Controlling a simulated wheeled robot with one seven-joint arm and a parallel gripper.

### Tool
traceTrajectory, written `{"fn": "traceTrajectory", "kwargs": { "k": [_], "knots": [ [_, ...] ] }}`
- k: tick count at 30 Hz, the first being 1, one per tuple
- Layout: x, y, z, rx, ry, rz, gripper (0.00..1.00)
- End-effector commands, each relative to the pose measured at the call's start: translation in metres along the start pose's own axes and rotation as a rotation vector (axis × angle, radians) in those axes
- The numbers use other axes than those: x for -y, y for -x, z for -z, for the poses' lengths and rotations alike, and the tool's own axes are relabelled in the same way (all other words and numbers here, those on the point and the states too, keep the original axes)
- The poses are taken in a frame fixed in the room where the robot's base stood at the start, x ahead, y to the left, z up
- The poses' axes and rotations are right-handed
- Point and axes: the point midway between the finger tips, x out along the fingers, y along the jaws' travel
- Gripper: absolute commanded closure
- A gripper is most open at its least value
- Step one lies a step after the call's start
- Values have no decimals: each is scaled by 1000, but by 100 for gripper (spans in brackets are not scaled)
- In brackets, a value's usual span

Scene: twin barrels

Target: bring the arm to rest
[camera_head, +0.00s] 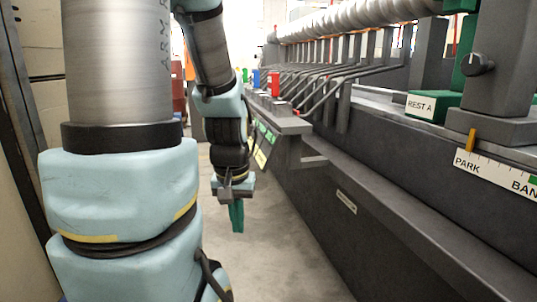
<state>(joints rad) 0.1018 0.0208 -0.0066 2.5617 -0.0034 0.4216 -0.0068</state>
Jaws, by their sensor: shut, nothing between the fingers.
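My arm fills the left of the head view, with light blue joints and grey metal links. Its upper link carries the letters "ARM". My gripper (236,214) hangs at the far end of the arm, pointing down, with teal fingers shut and empty. It is above the open floor, left of the long dark machine (385,215) and apart from it. The fingertips are small in this view.
A grey shelf (290,124) juts from the machine near my gripper, with a red piece (274,84) and a blue piece (256,78) above it. A green block labelled "REST A" (425,107) and a "PARK" scale (490,169) are at right. Grey floor (285,255) is clear.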

Motion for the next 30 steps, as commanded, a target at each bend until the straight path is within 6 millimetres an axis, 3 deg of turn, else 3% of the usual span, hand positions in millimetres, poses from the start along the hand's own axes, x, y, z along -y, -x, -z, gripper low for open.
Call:
{"fn": "traceTrajectory", "kwargs": {
  "k": [1,21,27,30],
  "knots": [
    [0,31,4,-1,0,0,100],
    [-1,242,34,-2,-1,-1,100],
    [-1,291,41,-2,-1,-1,100],
    [-1,303,43,-1,-1,-1,100]
  ]
}}
